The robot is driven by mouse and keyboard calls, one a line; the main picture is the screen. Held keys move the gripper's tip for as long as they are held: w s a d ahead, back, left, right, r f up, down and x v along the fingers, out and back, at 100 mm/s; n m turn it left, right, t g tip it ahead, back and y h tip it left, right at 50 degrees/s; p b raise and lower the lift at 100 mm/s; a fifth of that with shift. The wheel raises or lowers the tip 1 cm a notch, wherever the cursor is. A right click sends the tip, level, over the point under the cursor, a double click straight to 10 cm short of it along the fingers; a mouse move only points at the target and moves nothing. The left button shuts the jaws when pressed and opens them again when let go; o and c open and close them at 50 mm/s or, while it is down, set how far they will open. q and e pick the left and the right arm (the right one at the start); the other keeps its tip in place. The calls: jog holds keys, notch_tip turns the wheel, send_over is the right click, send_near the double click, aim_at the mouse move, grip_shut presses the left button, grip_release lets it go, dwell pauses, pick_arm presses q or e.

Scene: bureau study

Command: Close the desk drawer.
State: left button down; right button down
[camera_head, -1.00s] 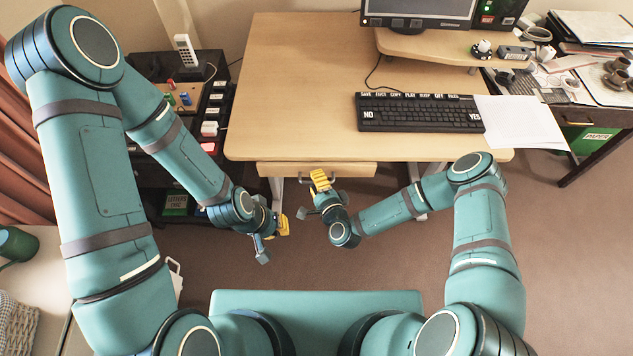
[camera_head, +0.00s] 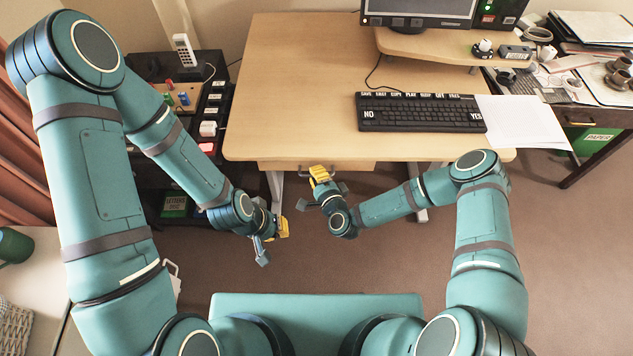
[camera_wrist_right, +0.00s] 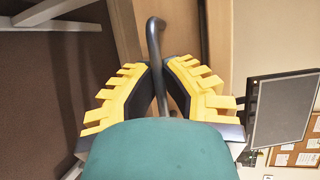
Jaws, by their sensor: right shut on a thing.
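The desk (camera_head: 290,100) has a wooden drawer (camera_head: 283,166) under its front edge. Only a thin strip of the drawer shows in the head view, nearly level with the desktop edge. My right gripper (camera_head: 319,174) is at the drawer front, and its yellow fingers (camera_wrist_right: 158,90) are shut on the grey bar handle (camera_wrist_right: 155,45) in the right wrist view. In the head view the gripper mostly hides the handle. My left gripper (camera_head: 281,228) hangs in front of the desk, apart from the drawer. Whether its fingers are open is unclear.
A keyboard (camera_head: 420,112), papers (camera_head: 520,120) and a monitor (camera_head: 418,12) are on the desk. A dark cabinet (camera_head: 150,190) with a phone (camera_head: 185,50) stands at the left. A cluttered side table (camera_head: 585,85) is at the right. Carpet (camera_head: 400,265) in front is clear.

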jog(key=c, duration=1.1)
grip_release()
jog(key=shift+w, duration=0.15)
jog(key=shift+o, duration=0.2)
jog(key=shift+d, duration=0.1)
jog(key=v, duration=1.2)
jog(key=s+d+r+n+g+h, duration=0.1)
jog(key=s+d+r+n+g, duration=0.1)
jog(key=s+n+g, duration=0.2)
jog(key=s+d+r+n+g+h, duration=0.1)
jog(key=s+d+r+n+g, duration=0.1)
jog(key=s+n+g, duration=0.3)
jog(key=d+n+g, duration=0.1)
jog(key=n+g, duration=0.2)
jog(key=shift+s+d+n+g, duration=0.25)
jog(key=shift+s+n+g, duration=0.05)
jog(key=shift+n+g, duration=0.1)
